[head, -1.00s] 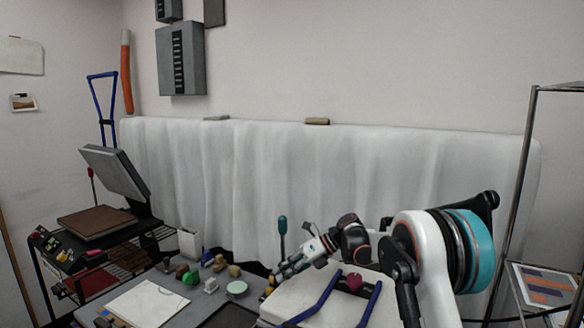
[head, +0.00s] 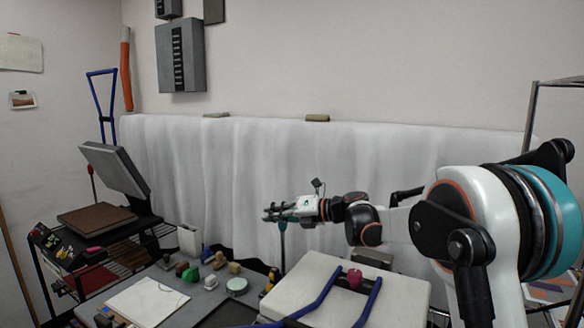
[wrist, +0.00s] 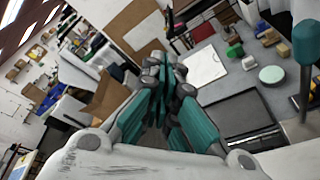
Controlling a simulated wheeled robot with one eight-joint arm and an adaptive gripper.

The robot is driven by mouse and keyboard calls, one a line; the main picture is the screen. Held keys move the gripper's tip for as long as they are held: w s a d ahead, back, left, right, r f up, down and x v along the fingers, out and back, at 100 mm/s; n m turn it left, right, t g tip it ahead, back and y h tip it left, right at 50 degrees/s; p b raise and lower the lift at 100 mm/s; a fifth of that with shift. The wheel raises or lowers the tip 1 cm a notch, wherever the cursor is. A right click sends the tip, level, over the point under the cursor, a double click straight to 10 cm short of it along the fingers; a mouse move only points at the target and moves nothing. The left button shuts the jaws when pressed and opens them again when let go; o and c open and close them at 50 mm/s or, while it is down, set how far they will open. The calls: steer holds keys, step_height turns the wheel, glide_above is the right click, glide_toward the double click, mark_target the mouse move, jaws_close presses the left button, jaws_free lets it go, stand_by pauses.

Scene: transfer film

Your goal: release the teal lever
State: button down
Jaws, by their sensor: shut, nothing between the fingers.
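The teal lever (head: 282,226) stands upright behind the white-topped press in the head view, its knob partly hidden by my gripper. In the wrist view the lever (wrist: 305,45) is at the right edge, a teal knob on a thin rod, beside my fingers and apart from them. My gripper (head: 267,212) points left at about the height of the knob. In the wrist view its teal-padded fingers (wrist: 155,72) are together with nothing between them. Whether any part of my gripper touches the lever is unclear in the head view.
The white-topped press (head: 310,270) has blue handles and a red knob (head: 354,278). A grey table (head: 190,300) holds a white sheet (head: 148,300), small blocks and a round pale-green dish (head: 237,286). A heat press (head: 115,170) stands left. A white curtain (head: 400,150) hangs behind.

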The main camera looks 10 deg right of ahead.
steer(key=s+d+r+m+t+h, duration=0.1)
steer(key=d+r+m+t, duration=0.1)
steer(key=r+m+t, duration=0.2)
steer(key=s+d+r+m+t+h, duration=0.1)
steer(key=r+m+t, duration=0.4)
steer(key=r, duration=0.5)
steer(key=shift+s+d+r+m+h+b, duration=0.35)
steer(key=shift+d+m+h, duration=0.45)
steer(key=shift+d, duration=0.4)
steer(key=shift+w, duration=0.1)
